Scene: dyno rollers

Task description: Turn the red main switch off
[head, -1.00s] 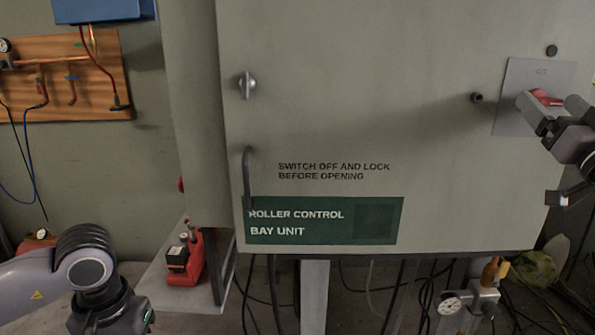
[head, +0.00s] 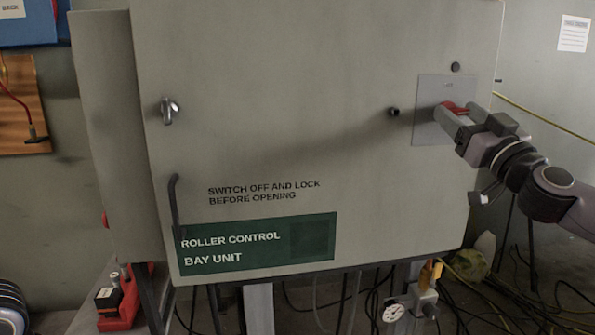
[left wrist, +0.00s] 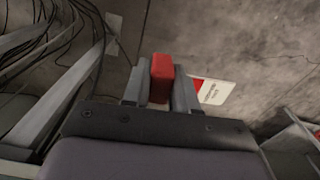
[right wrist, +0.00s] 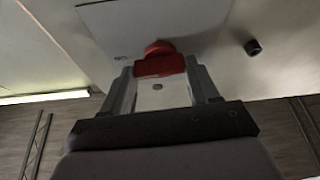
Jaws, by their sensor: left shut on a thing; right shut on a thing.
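The red main switch (head: 453,107) sits on a light grey plate (head: 430,128) at the right of the grey cabinet door. My right gripper (head: 457,118) is at it. In the right wrist view the red switch handle (right wrist: 160,62) lies between the fingertips of my right gripper (right wrist: 162,75), which is shut on it. The lettering on the plate is too small to read. In the left wrist view my left gripper (left wrist: 160,85) is shut on a red block-like thing (left wrist: 161,77). A white and red tag (left wrist: 214,91) shows beside it.
The cabinet door (head: 290,100) has a silver latch (head: 169,110), a dark bar handle (head: 175,205) and a black knob (head: 393,112). A red and black device (head: 118,297) stands at lower left. Cables and a gauge (head: 393,312) are below the cabinet.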

